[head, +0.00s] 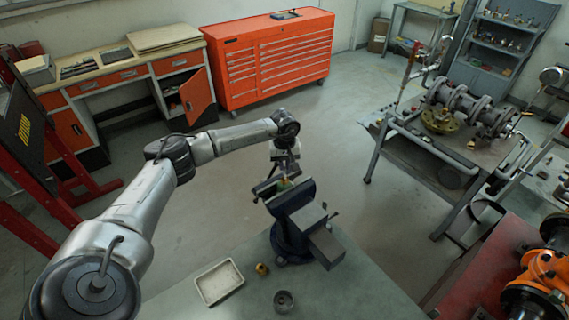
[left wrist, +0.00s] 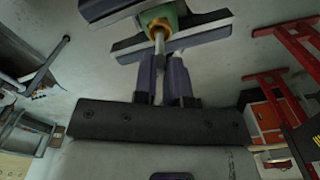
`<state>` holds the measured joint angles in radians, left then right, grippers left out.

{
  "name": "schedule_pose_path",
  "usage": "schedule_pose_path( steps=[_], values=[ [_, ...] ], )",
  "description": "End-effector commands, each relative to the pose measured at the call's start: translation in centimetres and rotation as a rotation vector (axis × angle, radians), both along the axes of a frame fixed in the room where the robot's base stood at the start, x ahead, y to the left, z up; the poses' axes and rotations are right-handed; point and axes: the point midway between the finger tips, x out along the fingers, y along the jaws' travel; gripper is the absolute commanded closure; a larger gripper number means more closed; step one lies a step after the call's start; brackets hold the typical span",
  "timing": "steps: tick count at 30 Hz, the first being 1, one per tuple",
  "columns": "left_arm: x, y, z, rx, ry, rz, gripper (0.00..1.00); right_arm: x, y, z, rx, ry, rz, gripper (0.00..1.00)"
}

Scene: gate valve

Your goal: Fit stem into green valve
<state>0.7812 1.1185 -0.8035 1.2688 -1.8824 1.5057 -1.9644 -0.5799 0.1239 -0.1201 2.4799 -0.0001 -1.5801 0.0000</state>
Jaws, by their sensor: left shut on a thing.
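The green valve (left wrist: 150,15) sits between the jaws of the vise (head: 290,197), with a brass-coloured part showing at its opening. In the head view the green valve (head: 284,184) is small and partly hidden by my wrist. My left gripper (head: 285,165) is above the vise. In the left wrist view my left gripper (left wrist: 162,72) is shut on the thin metal stem (left wrist: 160,42). The stem's far end meets the brass part at the valve's opening. I cannot tell how deep it sits. My right gripper is not in view.
On the bench, a shallow white tray (head: 219,283), a small brass fitting (head: 262,269) and a grey round cup-like part (head: 284,301) stand in front of the vise. An orange tool cabinet (head: 270,58) and a table with large pipework (head: 470,108) are farther off.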

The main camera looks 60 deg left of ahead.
Motion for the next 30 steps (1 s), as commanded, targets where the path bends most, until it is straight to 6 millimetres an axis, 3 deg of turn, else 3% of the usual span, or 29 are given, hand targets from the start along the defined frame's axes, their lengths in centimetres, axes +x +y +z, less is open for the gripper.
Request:
schedule_pose_path(
  steps=[30],
  values=[
    [0.0,0.0,-2.5,0.000,0.000,0.000,1.00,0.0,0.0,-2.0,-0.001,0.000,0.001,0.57]
  ],
)
